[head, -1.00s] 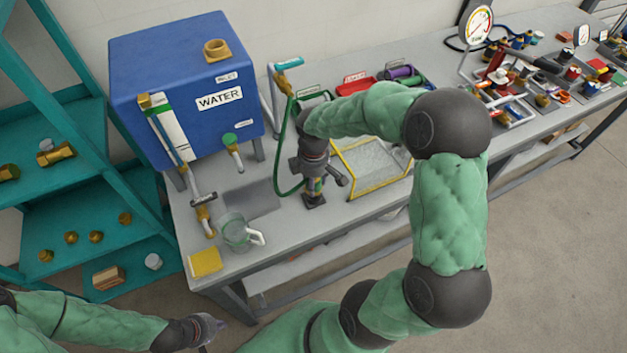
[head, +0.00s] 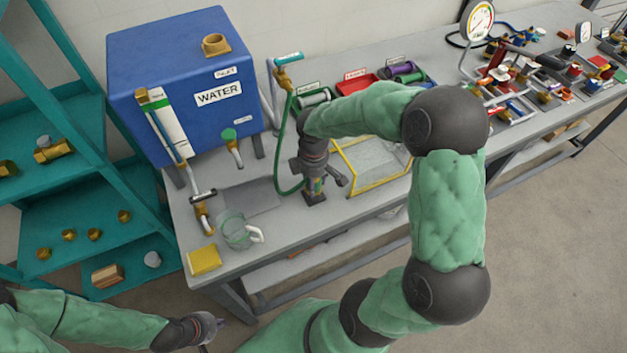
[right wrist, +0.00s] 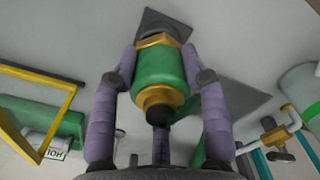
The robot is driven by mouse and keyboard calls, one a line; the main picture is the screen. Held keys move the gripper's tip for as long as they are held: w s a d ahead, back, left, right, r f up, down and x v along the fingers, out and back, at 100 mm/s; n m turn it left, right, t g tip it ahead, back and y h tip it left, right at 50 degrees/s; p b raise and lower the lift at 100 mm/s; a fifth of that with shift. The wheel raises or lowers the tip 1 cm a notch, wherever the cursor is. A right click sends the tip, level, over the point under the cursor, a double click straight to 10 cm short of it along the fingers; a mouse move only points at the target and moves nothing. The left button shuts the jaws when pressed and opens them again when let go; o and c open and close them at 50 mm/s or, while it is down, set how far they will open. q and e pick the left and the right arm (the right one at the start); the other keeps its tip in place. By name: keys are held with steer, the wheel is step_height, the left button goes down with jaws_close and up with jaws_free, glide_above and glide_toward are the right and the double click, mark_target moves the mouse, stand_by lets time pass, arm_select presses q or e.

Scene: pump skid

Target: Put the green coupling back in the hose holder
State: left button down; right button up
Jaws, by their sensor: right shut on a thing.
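The green coupling (right wrist: 158,72) has a green sleeve and brass ends. In the right wrist view it sits between the two purple fingers of my right gripper (right wrist: 160,62), which is shut on it. Its far brass end meets the dark hose holder (right wrist: 168,24); I cannot tell how deep it sits. In the head view my right gripper (head: 315,182) points down over the holder's dark base (head: 315,198) and mostly hides the coupling. The green hose (head: 281,150) loops up beside it. My left gripper (head: 212,326) hangs low in front of the bench; its fingers are unclear.
A blue water tank (head: 180,85) stands behind left, with a clear jug (head: 234,230) and a yellow sponge (head: 203,260) before it. A yellow-framed tray (head: 372,165) is close right of the holder. Teal shelves (head: 60,215) stand at left.

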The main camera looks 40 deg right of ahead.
steer(key=shift+f+b, duration=0.35)
steer(key=shift+f, duration=0.25)
steer(key=o, duration=1.4)
steer(key=shift+c, duration=0.2)
steer(key=shift+r, duration=0.1)
step_height(320, 180, up, 12)
steer(key=shift+f, duration=0.1)
